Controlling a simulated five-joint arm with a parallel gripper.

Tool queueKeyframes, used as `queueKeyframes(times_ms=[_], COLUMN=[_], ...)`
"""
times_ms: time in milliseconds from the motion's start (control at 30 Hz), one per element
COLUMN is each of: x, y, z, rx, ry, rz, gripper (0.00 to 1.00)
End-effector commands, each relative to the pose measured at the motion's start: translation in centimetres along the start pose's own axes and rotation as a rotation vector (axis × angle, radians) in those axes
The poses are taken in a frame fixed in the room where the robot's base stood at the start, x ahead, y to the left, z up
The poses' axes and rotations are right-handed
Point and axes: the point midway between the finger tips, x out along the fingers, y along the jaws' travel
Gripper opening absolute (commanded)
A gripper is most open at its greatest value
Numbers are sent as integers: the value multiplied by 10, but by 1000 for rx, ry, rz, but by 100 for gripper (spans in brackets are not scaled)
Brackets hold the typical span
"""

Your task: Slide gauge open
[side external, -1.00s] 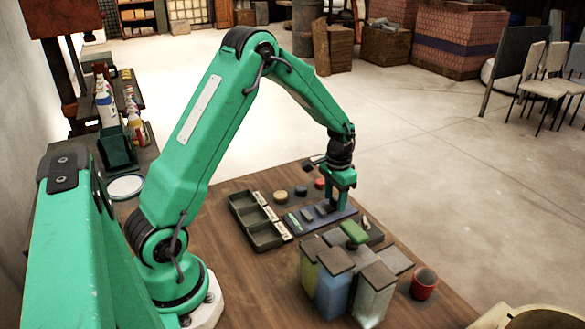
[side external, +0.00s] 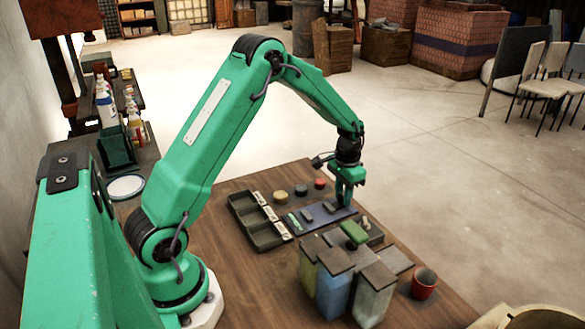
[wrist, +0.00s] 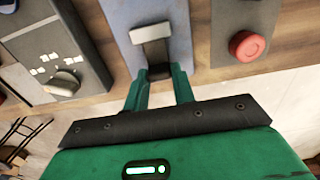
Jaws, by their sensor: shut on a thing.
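The slide gauge is a long blue plate (side external: 295,228) on the table in the side view. Its end also shows in the wrist view (wrist: 125,15). Grey blocks sit along it. A grey block (wrist: 152,33) stands on the plate just beyond my fingers, with a dark piece (wrist: 158,72) between them. My gripper (side external: 346,203) is over the plate's right end, pointing down, and its fingers (wrist: 160,82) are shut on the slide's dark piece. The fingers partly hide the piece.
Lidded jars (side external: 335,285), a green block (side external: 354,232) and a red cup (side external: 424,283) stand in front. A dark compartment tray (side external: 266,237) lies left.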

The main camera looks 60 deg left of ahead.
Motion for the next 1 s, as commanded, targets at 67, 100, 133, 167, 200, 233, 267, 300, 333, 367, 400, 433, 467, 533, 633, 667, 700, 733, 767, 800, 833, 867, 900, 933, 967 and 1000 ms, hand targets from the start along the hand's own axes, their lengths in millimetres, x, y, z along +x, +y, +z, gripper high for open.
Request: queueKeyframes(times_ms=[67,100,133,167,200,233,267,300,333,367,400,433,467,533,633,667,700,733,767,800,833,867,900,933,967,1000], x=[0,0,0,0,-1,-1,-1,-1,-1,-1,-1,-1,-1,0,0,0,0,0,-1,-2,-2,-4,-6,-7,-9,-13], y=[0,0,0,0,0,0,0,0,0,0,0,0,0,0,0,0,0,0,0,0,0,0,0,0,0,0], z=[-3,-3,-3,-3,-3,-3,-3,-3,-3,-3,-3,-3,-3,-3,-3,-3,-3,-3,-3,-3,-3,-3,-3,-3,-3,-3], rx=[0,0,0,0,0,0,0,0,0,0,0,0,0,0,0,0,0,0,0,0,0,0,0,0,0,0], ry=[1,1,1,1,1,1,1,1,1,1,1,1,1,1,1,1,1,1,1,1,1,2,2,2,2,2], rz=[0,0,0,0,0,0,0,0,0,0,0,0,0,0,0,0,0,0,0,0,0,0,0,0,0,0], gripper=[0,0,0,0,0,0,0,0,0,29,37,43,47,47,47,47,47,47,47,47,47,47,47,47,47,47])
